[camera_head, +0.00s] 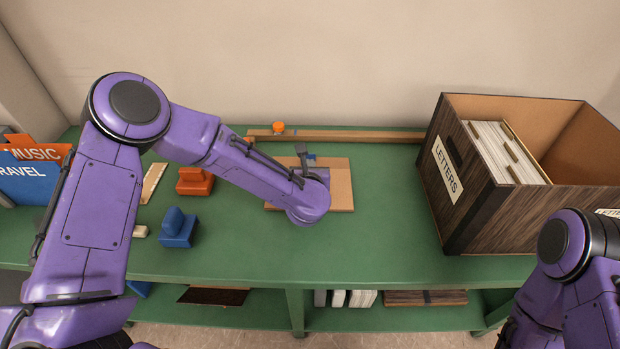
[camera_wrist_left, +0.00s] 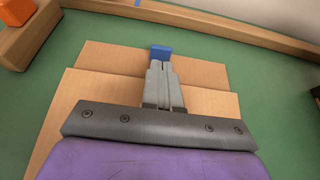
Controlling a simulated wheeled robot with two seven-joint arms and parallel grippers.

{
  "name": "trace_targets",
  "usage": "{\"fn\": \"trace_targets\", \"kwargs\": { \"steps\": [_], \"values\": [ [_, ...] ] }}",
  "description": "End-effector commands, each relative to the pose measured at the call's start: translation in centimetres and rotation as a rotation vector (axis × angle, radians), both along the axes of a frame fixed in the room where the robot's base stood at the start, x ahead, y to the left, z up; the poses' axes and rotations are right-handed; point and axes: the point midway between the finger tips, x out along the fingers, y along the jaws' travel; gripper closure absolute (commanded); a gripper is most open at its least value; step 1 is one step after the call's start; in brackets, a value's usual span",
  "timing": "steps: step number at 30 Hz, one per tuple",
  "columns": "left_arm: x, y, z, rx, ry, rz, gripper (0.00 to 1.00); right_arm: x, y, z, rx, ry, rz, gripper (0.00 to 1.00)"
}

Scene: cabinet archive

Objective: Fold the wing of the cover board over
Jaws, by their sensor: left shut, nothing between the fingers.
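The cover board (camera_head: 342,185) is a tan cardboard piece lying on the green worktop. In the left wrist view it shows as two tan layers, with a farther panel (camera_wrist_left: 203,73) and a nearer, wider panel (camera_wrist_left: 215,104). A small blue tab (camera_wrist_left: 160,53) stands at the far edge of the farther panel. My left gripper (camera_wrist_left: 159,66) is shut and empty, over the board with its fingertips right by the blue tab; I cannot tell whether they touch. My left wrist hides part of the board in the head view. My right arm shows at the lower right, its gripper out of view.
A wooden strip (camera_head: 370,136) runs behind the board, with an orange knob (camera_head: 278,127) near its left end. An orange block (camera_head: 195,181) and a blue block (camera_head: 178,228) stand to the left. The dark LETTERS box (camera_head: 470,215) stands right. The worktop in front is clear.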

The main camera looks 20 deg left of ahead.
Motion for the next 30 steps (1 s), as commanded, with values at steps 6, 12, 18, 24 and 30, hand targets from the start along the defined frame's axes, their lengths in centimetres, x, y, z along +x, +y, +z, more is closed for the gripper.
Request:
{"fn": "trace_targets", "kwargs": {
  "steps": [6, 12, 18, 24, 30],
  "values": [
    [0.2, 0.0, -0.5, 0.0, 0.0, -0.001, 1.0, 0.0, 0.0, -0.5, 0.0, 0.0, 0.0, 0.57],
    [0.1, 0.0, 0.1, 0.0, 0.0, -0.001, 1.0, 0.0, 0.0, 0.0, 0.0, 0.0, 0.0, 0.57],
    [0.2, 0.1, 3.1, -0.001, -0.001, 0.001, 1.0, 0.0, 0.0, 1.9, 0.0, 0.0, 0.0, 0.57],
    [0.2, 0.0, 5.9, -0.002, -0.002, 0.0, 1.0, 0.0, 0.0, 3.7, 0.0, 0.0, 0.0, 0.57],
    [0.1, 0.0, 7.7, 0.0, 0.0, -0.001, 1.0, 0.0, 0.0, 4.7, 0.0, 0.0, 0.0, 0.57]
  ]
}}
